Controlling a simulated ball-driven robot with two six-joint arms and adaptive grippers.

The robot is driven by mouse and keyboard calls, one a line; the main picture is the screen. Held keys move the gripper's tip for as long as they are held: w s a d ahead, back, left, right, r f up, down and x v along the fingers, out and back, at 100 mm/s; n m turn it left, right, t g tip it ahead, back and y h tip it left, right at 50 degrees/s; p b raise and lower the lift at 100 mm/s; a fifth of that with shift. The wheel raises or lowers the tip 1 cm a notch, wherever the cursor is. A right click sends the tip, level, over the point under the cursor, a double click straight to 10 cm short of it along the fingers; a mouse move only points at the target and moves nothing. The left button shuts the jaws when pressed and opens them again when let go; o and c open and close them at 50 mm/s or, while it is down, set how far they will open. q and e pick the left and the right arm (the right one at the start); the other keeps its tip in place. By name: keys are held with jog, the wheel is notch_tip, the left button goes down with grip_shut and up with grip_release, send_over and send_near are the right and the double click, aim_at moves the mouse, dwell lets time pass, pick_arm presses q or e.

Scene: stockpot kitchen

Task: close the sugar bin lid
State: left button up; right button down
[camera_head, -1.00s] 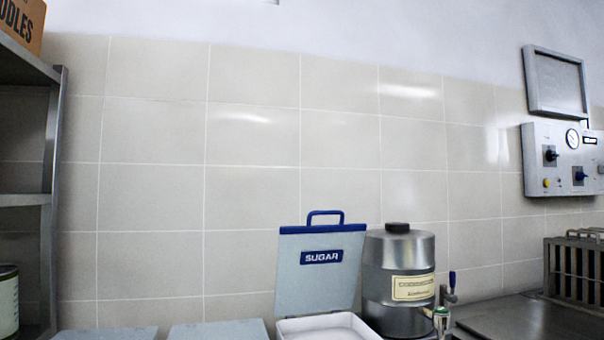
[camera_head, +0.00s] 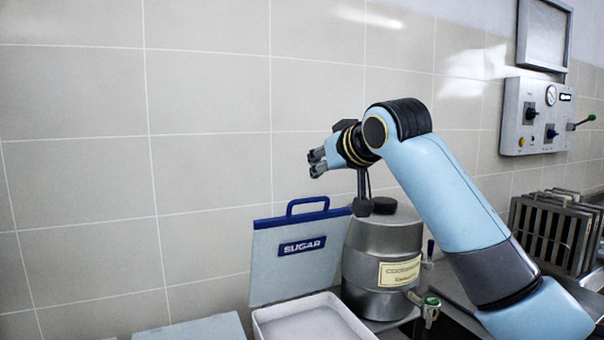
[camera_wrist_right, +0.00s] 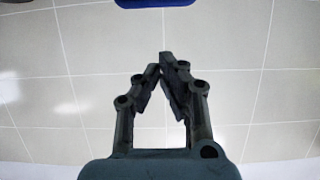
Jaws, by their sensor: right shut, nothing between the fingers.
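The sugar bin (camera_head: 308,318) is a pale open-topped box at the bottom of the head view. Its lid (camera_head: 293,262) stands raised behind the opening, leaning back slightly, with a blue SUGAR label and a blue handle (camera_head: 306,207) along its top edge. My right gripper (camera_head: 316,162) is shut and empty, above the lid and a little right of its handle. In the right wrist view the fingertips (camera_wrist_right: 164,66) meet in front of the tiles, with a blue bar, likely the handle (camera_wrist_right: 157,3), at the top edge. My left gripper is out of view.
A steel urn (camera_head: 382,262) with a black cap stands right of the lid, below my right arm. Another pale lid (camera_head: 195,328) lies flat to the left. A rack (camera_head: 545,240) and a wall control panel (camera_head: 537,117) are at the right.

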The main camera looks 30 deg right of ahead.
jog(key=w, duration=0.3)
jog(key=p, duration=0.5)
send_over(308, 215)
notch_tip(308, 215, down, 5)
jog(key=shift+s+f, duration=0.1)
jog(key=shift+s, duration=0.15)
jog(key=shift+a+f, duration=0.15)
pick_arm(q)
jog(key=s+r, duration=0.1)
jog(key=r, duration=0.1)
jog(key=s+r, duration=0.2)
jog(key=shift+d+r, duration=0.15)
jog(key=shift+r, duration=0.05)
jog(key=shift+b, duration=0.3)
